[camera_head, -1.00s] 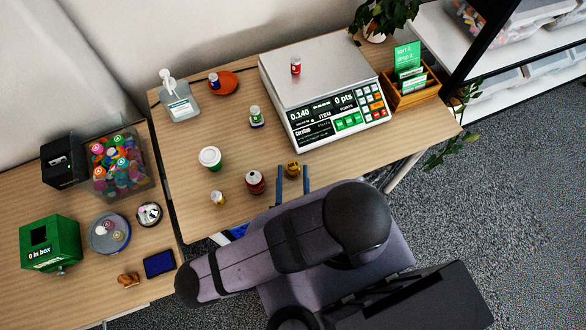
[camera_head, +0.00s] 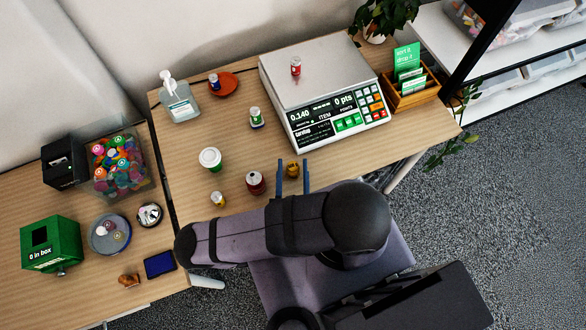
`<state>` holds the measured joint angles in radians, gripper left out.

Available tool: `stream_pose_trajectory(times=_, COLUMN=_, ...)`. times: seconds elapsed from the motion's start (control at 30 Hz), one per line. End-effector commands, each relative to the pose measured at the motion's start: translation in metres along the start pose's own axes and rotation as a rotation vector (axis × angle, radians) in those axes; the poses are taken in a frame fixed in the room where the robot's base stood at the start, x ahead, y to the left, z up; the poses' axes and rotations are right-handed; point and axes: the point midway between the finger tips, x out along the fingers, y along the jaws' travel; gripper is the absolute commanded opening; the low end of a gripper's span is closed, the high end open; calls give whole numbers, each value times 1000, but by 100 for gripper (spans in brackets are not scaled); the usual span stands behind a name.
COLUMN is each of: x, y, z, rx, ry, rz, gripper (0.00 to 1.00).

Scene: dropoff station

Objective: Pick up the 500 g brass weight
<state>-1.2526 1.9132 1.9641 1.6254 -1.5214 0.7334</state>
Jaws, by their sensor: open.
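The brass weight (camera_head: 292,170) stands on the wooden table near its front edge, below the scale. My gripper (camera_head: 293,168) is open, with one blue finger to the left of the weight and the other to its right. The weight shows between the fingers; I cannot tell whether either finger touches it. My arm covers the table edge below.
A dark red can (camera_head: 255,183) stands close left of the gripper.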

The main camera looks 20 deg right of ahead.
Motion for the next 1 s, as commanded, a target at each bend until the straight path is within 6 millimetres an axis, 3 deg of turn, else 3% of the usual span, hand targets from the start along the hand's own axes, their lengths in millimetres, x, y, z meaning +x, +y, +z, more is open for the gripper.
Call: stream_pose_trajectory(times=1.0, x=49, y=2, z=0, rx=1, ry=0, rz=2, gripper=48)
